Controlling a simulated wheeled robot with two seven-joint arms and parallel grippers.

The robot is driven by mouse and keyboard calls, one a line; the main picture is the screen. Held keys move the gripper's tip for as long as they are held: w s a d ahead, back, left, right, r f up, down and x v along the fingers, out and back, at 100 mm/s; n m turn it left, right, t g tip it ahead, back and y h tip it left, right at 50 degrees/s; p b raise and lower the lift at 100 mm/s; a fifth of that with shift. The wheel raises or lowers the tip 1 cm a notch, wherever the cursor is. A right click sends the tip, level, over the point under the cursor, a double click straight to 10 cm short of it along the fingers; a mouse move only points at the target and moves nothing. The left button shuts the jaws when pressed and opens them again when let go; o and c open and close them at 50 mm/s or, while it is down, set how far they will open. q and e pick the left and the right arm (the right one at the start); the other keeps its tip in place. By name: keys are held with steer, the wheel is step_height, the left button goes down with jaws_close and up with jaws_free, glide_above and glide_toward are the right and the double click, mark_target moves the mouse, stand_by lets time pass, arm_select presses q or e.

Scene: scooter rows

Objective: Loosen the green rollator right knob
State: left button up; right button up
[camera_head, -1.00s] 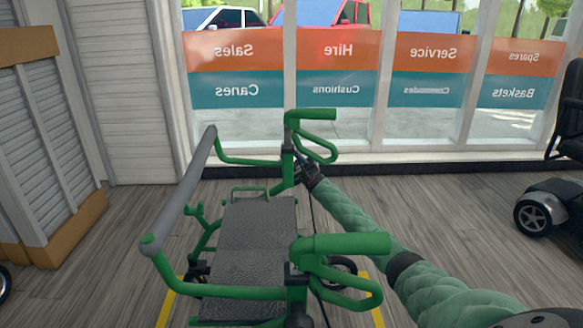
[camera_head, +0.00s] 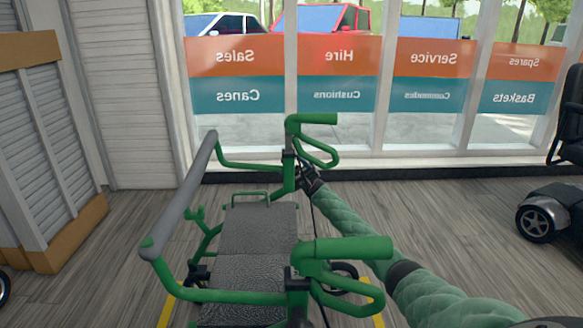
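The green rollator (camera_head: 262,296) stands in front of me, with a grey seat (camera_head: 258,228) and a grey padded bar along its left side. It has a far green handle (camera_head: 312,118) and a near green handle (camera_head: 345,248), each on a post with a black collar. My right arm comes in from the lower right. Its dark gripper (camera_head: 304,172) is at the far handle post, just below the black collar (camera_head: 288,160). The knob there is too small and too covered by the gripper to make out. Whether the fingers are shut on it does not show. My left gripper is out of view.
Yellow floor lines (camera_head: 166,312) run beside the rollator. A slatted shutter unit (camera_head: 40,140) stands at the left, and a black mobility scooter (camera_head: 560,210) at the right. A shop window is behind. The wooden floor between rollator and scooter is clear apart from my arm.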

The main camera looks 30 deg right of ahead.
steer(key=v, duration=0.7)
steer(key=shift+d+f, duration=0.25)
steer(key=shift+f, duration=0.1)
